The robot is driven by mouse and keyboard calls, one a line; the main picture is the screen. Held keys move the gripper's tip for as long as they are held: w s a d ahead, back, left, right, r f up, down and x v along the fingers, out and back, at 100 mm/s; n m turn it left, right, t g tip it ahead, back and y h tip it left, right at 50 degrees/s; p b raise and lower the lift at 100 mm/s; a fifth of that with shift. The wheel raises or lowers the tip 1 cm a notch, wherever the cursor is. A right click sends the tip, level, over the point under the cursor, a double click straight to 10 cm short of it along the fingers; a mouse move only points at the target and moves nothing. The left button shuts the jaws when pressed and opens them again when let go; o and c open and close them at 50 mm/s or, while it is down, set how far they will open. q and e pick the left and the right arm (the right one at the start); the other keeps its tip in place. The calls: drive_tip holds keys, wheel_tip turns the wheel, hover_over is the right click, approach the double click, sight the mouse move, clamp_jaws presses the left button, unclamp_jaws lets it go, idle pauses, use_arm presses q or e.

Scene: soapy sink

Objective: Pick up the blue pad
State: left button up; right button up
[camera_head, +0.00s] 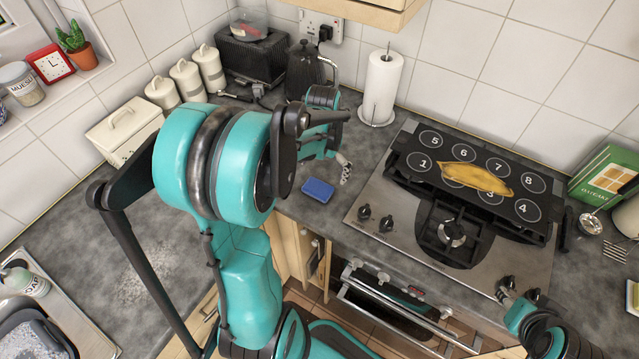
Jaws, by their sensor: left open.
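The blue pad (318,190) lies flat on the dark grey worktop, left of the hob and near the front edge. My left gripper (344,169) is just beyond and to the right of the pad, low over the worktop. It is open and empty, and it looks apart from the pad. My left arm hides part of the gripper. My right gripper (518,290) is at the lower right, by the front right corner of the hob, far from the pad. Its fingers are small and dark, so their opening is unclear.
The hob (375,215) carries a black numbered board (425,185) with a yellow cloth (475,178). A paper towel roll (382,85) stands behind. A kettle (303,70), toaster (250,55) and white canisters (187,80) line the back. The sink (75,310) is at lower left.

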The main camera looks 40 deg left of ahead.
sight(318, 187)
use_arm(q)
drive_tip(key=shift+a+f, duration=0.3)
drive_tip(key=shift+a, duration=0.3)
drive_tip(key=shift+a+f, duration=0.15)
drive_tip(key=shift+f, duration=0.15)
drive_tip(key=f+b, duration=0.1)
drive_tip(key=f, duration=0.2)
drive_tip(key=f+b, duration=0.1)
drive_tip(key=f, duration=0.3)
drive_tip(key=shift+s+f, duration=0.2)
drive_tip(key=shift+f, duration=0.1)
drive_tip(key=c, duration=1)
